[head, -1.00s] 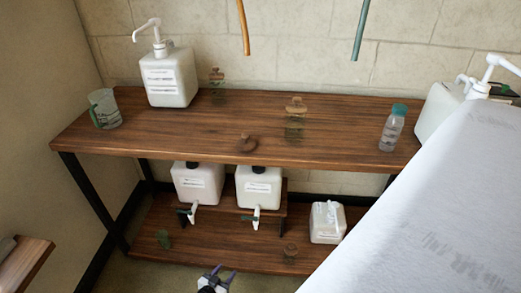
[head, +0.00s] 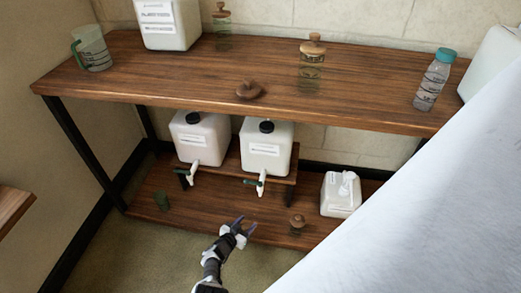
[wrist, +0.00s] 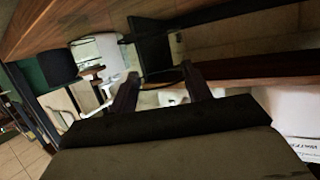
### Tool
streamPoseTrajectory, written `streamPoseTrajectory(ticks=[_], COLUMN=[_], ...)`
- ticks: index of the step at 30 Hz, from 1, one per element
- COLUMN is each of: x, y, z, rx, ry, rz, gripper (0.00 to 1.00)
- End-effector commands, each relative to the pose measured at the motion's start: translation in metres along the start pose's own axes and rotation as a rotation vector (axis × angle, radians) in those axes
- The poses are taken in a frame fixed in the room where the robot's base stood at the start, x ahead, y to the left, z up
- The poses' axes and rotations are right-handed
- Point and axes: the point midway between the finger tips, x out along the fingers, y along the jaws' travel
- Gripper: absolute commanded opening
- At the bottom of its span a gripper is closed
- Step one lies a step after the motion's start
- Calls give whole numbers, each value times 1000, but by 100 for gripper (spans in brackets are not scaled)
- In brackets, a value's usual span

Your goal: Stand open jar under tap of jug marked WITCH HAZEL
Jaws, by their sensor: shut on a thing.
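Two white jugs with black caps and taps stand on a small riser on the lower shelf: a left jug (head: 200,139) and a right jug (head: 266,148). Their labels are too small to read. The left tap (head: 190,172) and right tap (head: 262,183) hang over the riser's front edge. My gripper (head: 245,226) is low in front of the shelf, below the right tap and apart from it. It is shut on a clear open jar, barely visible; a thin dark curved rim shows between the fingers (wrist: 160,74) in the wrist view. A brown wooden lid (head: 250,90) lies on the upper top.
The upper top (head: 150,75) overhangs the jugs. A large white surface (head: 430,210) blocks the right.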

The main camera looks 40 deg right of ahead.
Motion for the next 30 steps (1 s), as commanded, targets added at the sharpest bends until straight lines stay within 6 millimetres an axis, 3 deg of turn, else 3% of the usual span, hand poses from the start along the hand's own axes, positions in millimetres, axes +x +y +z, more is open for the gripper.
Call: streamPoseTrajectory(ticks=[3, 10, 20, 25, 30], x=[35, 82, 107, 112, 115], y=[1, 0, 0, 0, 0], z=[-5, -22, -30, -5, 2], rx=[4, 2, 1, -2, 0], ry=[4, 3, 3, 1, 2], rz=[4, 2, 1, -1, -1], gripper=[12, 12, 12, 12, 12])
